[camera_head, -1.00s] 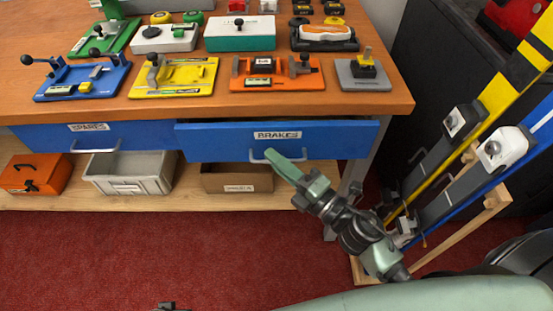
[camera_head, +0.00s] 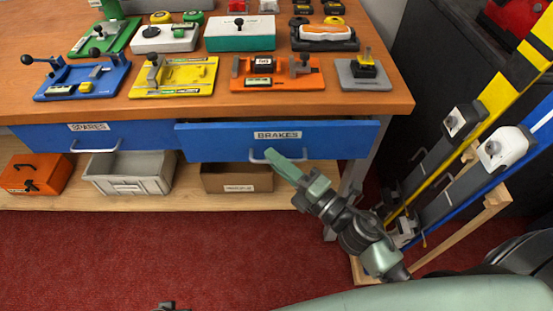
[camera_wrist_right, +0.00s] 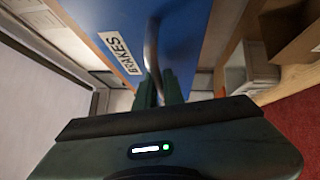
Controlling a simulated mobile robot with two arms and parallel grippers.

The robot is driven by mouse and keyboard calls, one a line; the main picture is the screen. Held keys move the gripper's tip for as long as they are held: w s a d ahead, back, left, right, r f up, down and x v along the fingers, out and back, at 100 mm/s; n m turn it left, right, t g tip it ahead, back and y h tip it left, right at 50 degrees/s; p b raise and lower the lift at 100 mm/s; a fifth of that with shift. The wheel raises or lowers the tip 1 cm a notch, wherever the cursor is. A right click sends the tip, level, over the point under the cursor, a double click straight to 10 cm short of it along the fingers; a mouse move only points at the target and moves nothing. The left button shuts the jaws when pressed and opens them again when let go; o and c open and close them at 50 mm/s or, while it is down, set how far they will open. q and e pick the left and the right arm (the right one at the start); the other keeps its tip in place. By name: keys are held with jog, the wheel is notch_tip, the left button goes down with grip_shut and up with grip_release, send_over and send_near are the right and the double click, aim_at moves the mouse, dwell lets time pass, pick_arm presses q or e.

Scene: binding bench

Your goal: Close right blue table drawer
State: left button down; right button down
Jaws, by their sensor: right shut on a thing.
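The right blue drawer (camera_head: 220,143), labelled BRAKES, sits under the wooden table top (camera_head: 230,104). Its front stands out from the left drawer's front, so it is partly open. Its metal handle (camera_head: 259,157) is on the lower front. My right gripper (camera_head: 276,156) is at this handle, shut on it. In the right wrist view the handle (camera_wrist_right: 151,45) runs between the gripper's fingers (camera_wrist_right: 158,92), beside the BRAKES label. My left gripper is not clearly in view; only a small dark part shows at the bottom edge.
The left blue drawer (camera_head: 45,137), labelled SPARES, looks shut. An orange box (camera_head: 35,172), a grey bin (camera_head: 130,173) and a cardboard box (camera_head: 237,178) stand on the lower shelf. Skis (camera_head: 440,160) lean on a wooden stand at the right. Red carpet (camera_head: 120,255) in front is clear.

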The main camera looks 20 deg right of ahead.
aim_at(281, 150)
dwell(0.5)
